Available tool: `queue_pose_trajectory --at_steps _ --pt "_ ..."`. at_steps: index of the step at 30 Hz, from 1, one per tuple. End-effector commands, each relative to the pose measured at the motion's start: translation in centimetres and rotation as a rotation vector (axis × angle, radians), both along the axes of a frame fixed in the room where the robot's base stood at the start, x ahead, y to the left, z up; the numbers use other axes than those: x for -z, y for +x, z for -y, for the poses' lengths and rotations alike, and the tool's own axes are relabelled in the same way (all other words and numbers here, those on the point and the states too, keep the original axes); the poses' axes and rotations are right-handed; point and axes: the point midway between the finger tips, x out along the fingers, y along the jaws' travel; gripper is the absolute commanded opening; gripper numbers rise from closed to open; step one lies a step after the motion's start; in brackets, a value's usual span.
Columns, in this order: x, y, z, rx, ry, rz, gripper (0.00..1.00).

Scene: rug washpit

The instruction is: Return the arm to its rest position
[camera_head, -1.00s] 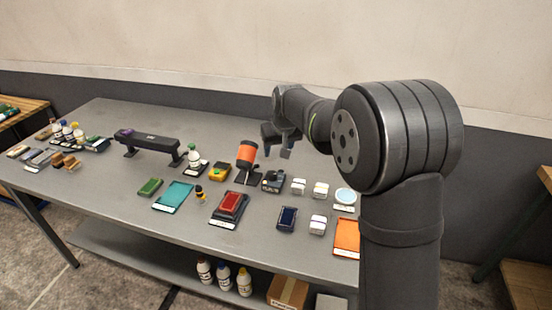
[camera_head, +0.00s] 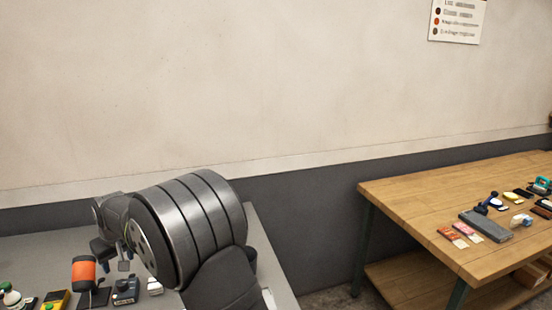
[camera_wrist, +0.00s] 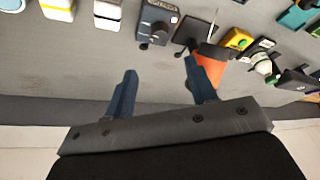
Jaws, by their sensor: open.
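My gripper (camera_head: 112,258) is at the lower left of the head view, above the grey table (camera_head: 50,242) and close to the orange cylinder on its stand (camera_head: 84,271). In the wrist view my gripper (camera_wrist: 162,92) has its two fingers spread apart with nothing between them. The orange cylinder (camera_wrist: 211,68) shows there just beyond the right-hand finger, which partly covers it. I cannot tell whether they touch. My arm hides much of the table's right part in the head view.
A yellow item (camera_wrist: 238,39) and a bottle (camera_wrist: 262,64) lie to the right. A wooden table (camera_head: 410,190) with several tools stands at the right, across a gap.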

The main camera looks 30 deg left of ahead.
Motion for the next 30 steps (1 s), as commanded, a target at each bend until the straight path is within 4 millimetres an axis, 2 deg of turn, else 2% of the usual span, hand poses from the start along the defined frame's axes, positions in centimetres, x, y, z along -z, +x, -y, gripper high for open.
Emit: queue_pose_trajectory --at_steps 1,6,15,21,30 --pt "1.2 0.1 -0.4 0.000 -0.004 -0.002 0.52" --pt "4.3 0.3 -1.7 0.000 -0.002 0.000 0.52" --pt "9.1 0.7 -3.7 -0.001 -0.001 0.000 0.52" --pt "10.9 0.8 -4.5 -0.001 0.000 0.000 0.52" --pt "11.5 0.9 -4.7 -0.001 0.001 0.001 0.52"
